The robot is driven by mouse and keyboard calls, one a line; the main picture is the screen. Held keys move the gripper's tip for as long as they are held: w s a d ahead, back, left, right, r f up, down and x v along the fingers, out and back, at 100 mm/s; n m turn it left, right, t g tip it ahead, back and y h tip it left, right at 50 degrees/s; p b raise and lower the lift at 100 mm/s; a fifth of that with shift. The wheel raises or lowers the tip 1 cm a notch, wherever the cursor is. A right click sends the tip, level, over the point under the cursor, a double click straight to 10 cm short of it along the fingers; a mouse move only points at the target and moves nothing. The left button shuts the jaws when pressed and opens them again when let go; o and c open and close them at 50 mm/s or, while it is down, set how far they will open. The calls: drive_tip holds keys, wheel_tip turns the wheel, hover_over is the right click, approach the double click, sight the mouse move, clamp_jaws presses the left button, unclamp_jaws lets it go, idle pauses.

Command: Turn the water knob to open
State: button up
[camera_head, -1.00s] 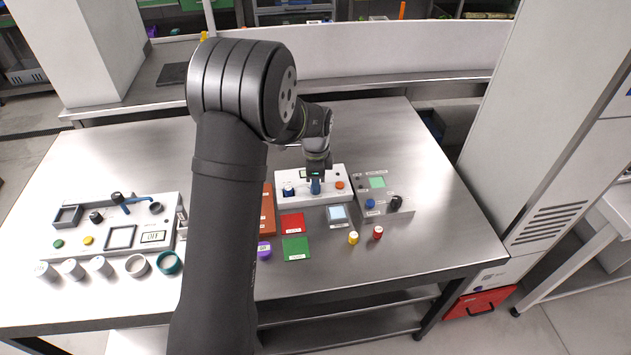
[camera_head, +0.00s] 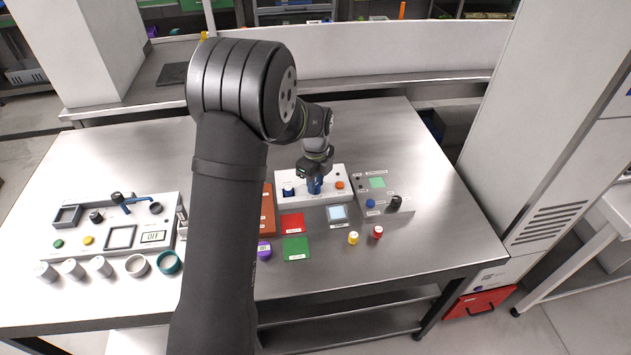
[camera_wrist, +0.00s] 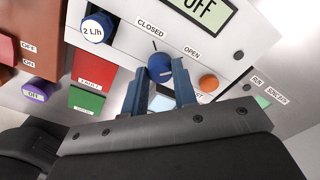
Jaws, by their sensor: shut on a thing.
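The blue water knob (camera_wrist: 159,66) sits on a white panel (camera_wrist: 215,40) between the labels CLOSED, on the left, and OPEN, on the right. A white line shows on the knob's face; which label it points to is unclear. My gripper (camera_wrist: 161,80) is shut on the knob, with one blue finger on each side. The panel's display (camera_wrist: 203,9) reads OFF. In the head view my gripper (camera_head: 314,187) reaches down onto the white panel (camera_head: 295,203) and mostly hides the knob.
A blue 2 L/h knob (camera_wrist: 95,29) and an orange button (camera_wrist: 208,83) flank the water knob. Red (camera_head: 292,224) and green (camera_head: 296,248) squares lie in front. A grey box (camera_head: 385,212) stands to the right. Bare table lies at the front right.

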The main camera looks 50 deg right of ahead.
idle(0.4)
drive_tip(key=o, duration=1)
wheel_tip(320, 180, up, 17)
drive_tip(key=shift+r, duration=0.15)
idle(0.3)
wheel_tip(320, 180, down, 17)
drive_tip(key=shift+f, duration=0.2)
idle(0.4)
